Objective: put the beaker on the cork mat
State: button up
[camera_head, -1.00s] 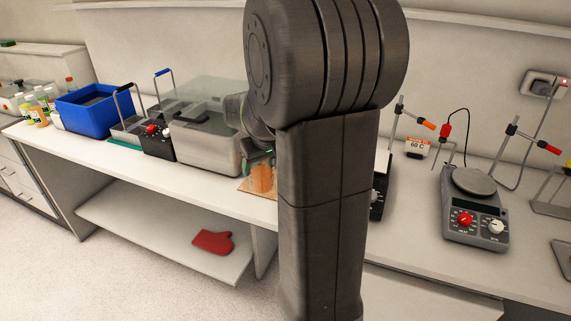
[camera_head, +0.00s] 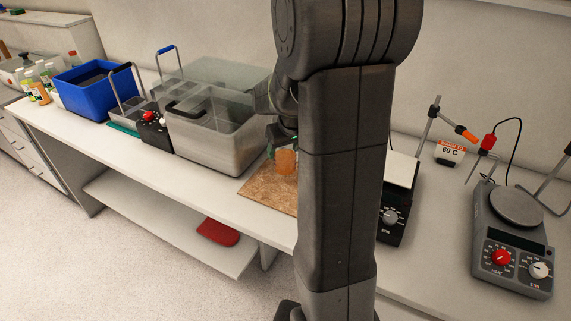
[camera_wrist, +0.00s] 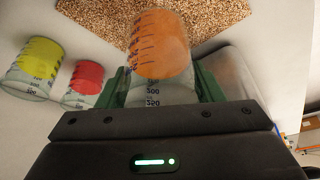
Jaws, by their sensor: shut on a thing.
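The beaker (camera_wrist: 158,50) holds orange liquid and has printed graduation marks. My gripper (camera_wrist: 160,90) is shut on it, with green fingers on either side of its clear part. In the head view the beaker (camera_head: 287,161) shows beside my arm, which partly hides it and the gripper (camera_head: 278,143). The brown speckled cork mat (camera_head: 262,192) lies on the bench, its right part hidden behind my arm. In the wrist view the mat (camera_wrist: 96,14) lies behind the beaker. I cannot tell whether the beaker's base touches the mat.
A yellow-filled beaker (camera_wrist: 38,60) and a red-filled one (camera_wrist: 86,78) stand left in the wrist view. A large clear-walled bath (camera_head: 215,135) stands left of the mat. A stirrer (camera_head: 396,205) and a hotplate (camera_head: 515,240) stand to the right.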

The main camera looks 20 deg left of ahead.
aim_at(285, 161)
jog(key=shift+f, duration=2.55)
jog(key=shift+f, duration=0.2)
jog(key=o, duration=1.1)
jog(key=shift+o, duration=0.2)
jog(key=shift+r, duration=0.1)
jog(key=shift+r, duration=0.35)
jog(key=v, duration=1.1)
jog(key=shift+s+d+r, duration=0.15)
jog(key=shift+d+r, duration=0.05)
jog(key=shift+d, duration=0.05)
